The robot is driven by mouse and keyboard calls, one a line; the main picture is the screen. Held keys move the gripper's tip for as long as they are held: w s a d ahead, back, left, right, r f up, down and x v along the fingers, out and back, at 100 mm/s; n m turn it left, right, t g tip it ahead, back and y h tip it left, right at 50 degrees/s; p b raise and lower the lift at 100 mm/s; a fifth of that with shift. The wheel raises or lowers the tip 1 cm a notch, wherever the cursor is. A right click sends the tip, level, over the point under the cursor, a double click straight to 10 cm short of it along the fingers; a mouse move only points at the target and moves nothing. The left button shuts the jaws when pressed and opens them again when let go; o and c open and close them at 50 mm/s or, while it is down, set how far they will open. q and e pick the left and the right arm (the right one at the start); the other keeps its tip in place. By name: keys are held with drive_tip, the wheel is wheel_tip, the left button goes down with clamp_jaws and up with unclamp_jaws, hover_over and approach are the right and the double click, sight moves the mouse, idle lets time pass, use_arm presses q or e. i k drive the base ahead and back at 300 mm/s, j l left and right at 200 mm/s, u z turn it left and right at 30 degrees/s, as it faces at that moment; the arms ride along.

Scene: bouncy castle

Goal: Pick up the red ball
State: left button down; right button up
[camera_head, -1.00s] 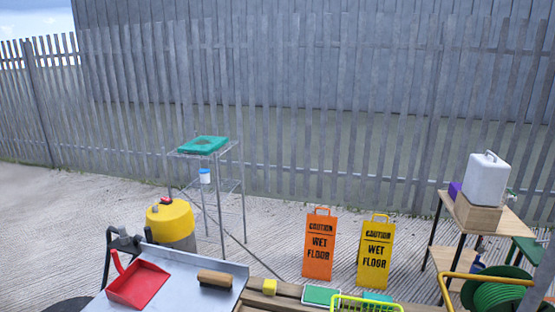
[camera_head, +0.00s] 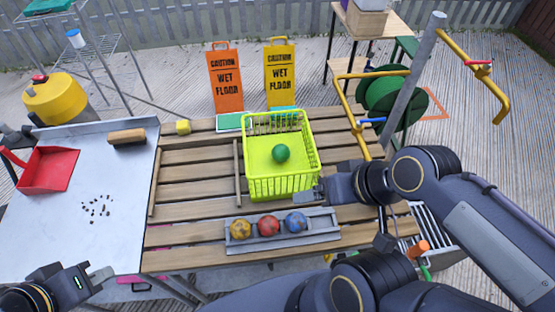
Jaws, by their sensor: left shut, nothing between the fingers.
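The red ball (camera_head: 268,226) lies in a grey tray (camera_head: 326,238) on the slatted wooden table, between a yellow ball (camera_head: 240,229) and a blue ball (camera_head: 295,221). My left gripper (camera_head: 104,274) is at the lower left, shut and empty, well to the left of the red ball and apart from it. My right gripper (camera_head: 308,196) is at the front right corner of the yellow-green basket, just above and right of the tray. Its fingers are small and I cannot tell whether they are open.
The yellow-green basket (camera_head: 282,187) holds a green ball (camera_head: 281,153). A metal sheet (camera_head: 110,215) at left carries a red dustpan (camera_head: 48,170), a brush (camera_head: 127,137) and dark debris. A yellow pipe (camera_head: 349,112) rises right of the basket. The slats left of the tray are clear.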

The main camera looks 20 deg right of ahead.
sight(268, 225)
drive_tip(key=z, duration=2.1)
drive_tip(key=l+u, duration=0.15)
drive_tip(key=u, duration=2.05)
drive_tip(key=k+j+u, duration=0.15)
drive_tip(key=k+u, duration=0.3)
drive_tip(key=i, duration=0.1)
